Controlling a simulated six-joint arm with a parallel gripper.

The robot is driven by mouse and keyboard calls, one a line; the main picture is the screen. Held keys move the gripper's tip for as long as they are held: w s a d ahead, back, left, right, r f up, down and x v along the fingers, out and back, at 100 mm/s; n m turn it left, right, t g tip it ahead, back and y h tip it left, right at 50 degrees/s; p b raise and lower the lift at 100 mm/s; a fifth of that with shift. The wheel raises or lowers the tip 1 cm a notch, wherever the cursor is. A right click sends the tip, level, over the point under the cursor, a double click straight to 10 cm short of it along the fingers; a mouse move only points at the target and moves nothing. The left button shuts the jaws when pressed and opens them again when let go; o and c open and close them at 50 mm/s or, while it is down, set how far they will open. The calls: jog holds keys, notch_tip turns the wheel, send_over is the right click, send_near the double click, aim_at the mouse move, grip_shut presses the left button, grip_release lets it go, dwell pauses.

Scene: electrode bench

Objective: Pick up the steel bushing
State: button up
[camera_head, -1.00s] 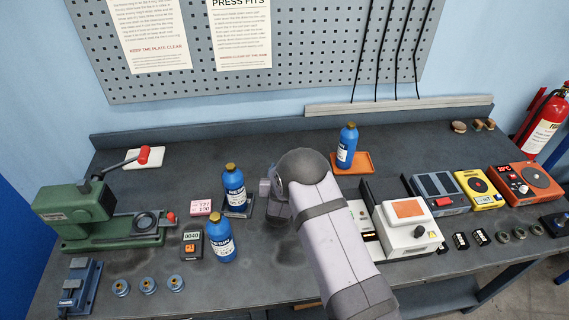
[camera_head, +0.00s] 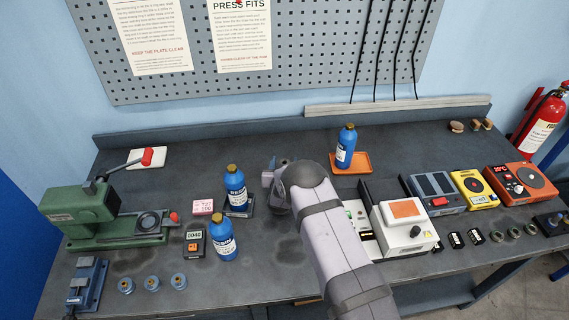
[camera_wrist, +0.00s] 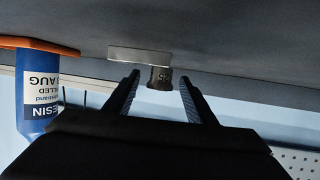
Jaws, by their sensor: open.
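In the wrist view, which is upside down, a small dark grey cylinder with markings, which looks like the steel bushing (camera_wrist: 161,79), shows against a pale flat plate (camera_wrist: 138,55) on the bench. My gripper (camera_wrist: 158,84) is open, with one black finger on each side of the cylinder in the picture. I see gaps on both sides; I cannot tell how far ahead of the fingertips it is. In the head view I cannot make out this bushing, and my arm (camera_head: 335,245) hides the fingers and the bench behind it.
A blue bottle (camera_head: 346,149) stands on an orange tray (camera_head: 361,164), behind and right of my arm. Two more blue bottles (camera_head: 222,246) (camera_head: 235,184) stand to its left. A white device (camera_head: 405,236) is close on the right. Blue spools (camera_head: 152,284) sit front left.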

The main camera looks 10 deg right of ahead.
jog(key=shift+c, duration=0.6)
jog(key=c, duration=1.2)
jog(key=shift+o, duration=0.2)
jog(key=shift+r, duration=0.2)
jog(key=shift+r+b, duration=1.85)
jog(key=shift+r, duration=2.9)
jog(key=w+d+r+h+b, duration=0.1)
jog(key=w+d+r+b, duration=0.15)
jog(key=d+b, duration=0.85)
jog(key=s+a+f+n+y, duration=0.2)
jog(key=a+n+y, duration=0.2)
jog(key=a+y, duration=0.2)
jog(key=shift+s+a+n+y+p, duration=0.25)
jog(key=shift+a+n+y+p, duration=0.15)
jog(key=shift+a, duration=0.6)
